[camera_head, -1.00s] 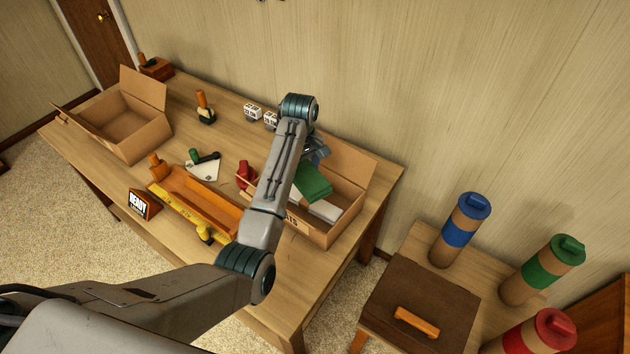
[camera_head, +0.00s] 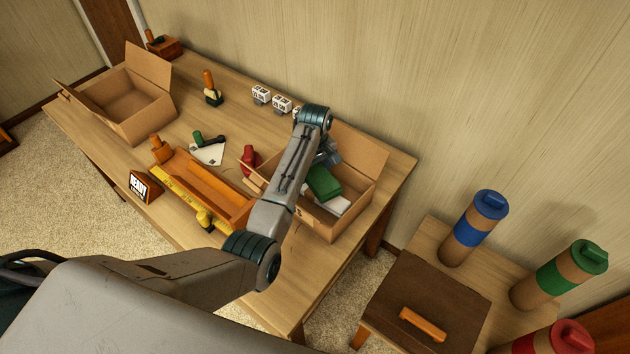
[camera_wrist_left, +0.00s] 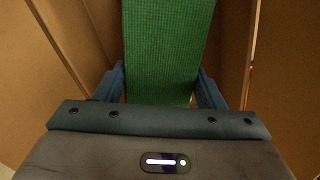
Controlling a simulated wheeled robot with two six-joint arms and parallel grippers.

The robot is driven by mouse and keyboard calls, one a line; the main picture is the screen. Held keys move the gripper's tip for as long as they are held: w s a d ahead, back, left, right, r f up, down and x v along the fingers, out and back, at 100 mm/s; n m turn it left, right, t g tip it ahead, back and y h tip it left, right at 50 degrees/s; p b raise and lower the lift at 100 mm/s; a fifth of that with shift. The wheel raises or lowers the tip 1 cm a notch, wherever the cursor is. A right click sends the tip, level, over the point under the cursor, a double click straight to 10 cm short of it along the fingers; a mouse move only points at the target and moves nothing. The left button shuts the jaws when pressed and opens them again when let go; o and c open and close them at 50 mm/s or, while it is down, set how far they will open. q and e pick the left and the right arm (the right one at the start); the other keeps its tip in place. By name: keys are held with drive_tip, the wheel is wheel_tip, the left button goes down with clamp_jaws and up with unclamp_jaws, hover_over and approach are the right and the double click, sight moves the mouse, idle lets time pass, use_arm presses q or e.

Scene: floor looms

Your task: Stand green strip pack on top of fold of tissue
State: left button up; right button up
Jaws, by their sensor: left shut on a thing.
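The green strip pack (camera_head: 323,184) is a green block at the right-hand open box in the head view. My left gripper (camera_head: 327,160) is shut on it, at the box's opening. In the left wrist view the green pack (camera_wrist_left: 168,50) stands between the two blue fingers (camera_wrist_left: 165,92). White folded material, which looks like the fold of tissue (camera_head: 333,204), lies in the box just below the pack. I cannot tell whether the pack touches it. My left arm hides part of the box. My right gripper is not in view.
The cardboard box (camera_head: 365,160) has raised flaps around the gripper. A second open box (camera_head: 122,108) stands at the far left. An orange tray (camera_head: 208,187) and a red object (camera_head: 250,160) lie left of my arm. Capped tubes (camera_head: 476,228) stand on the right table.

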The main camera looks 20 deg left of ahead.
sight(315, 170)
use_arm(q)
wheel_tip(315, 170, down, 5)
drive_tip(key=shift+f+p, duration=0.1)
drive_tip(key=shift+p, duration=0.35)
drive_tip(key=o, duration=1.1)
drive_tip(key=shift+f, duration=0.1)
drive_tip(key=shift+c, duration=0.2)
wheel_tip(315, 170, up, 12)
drive_tip(key=shift+r+b, duration=0.15)
drive_tip(key=shift+b, duration=0.9)
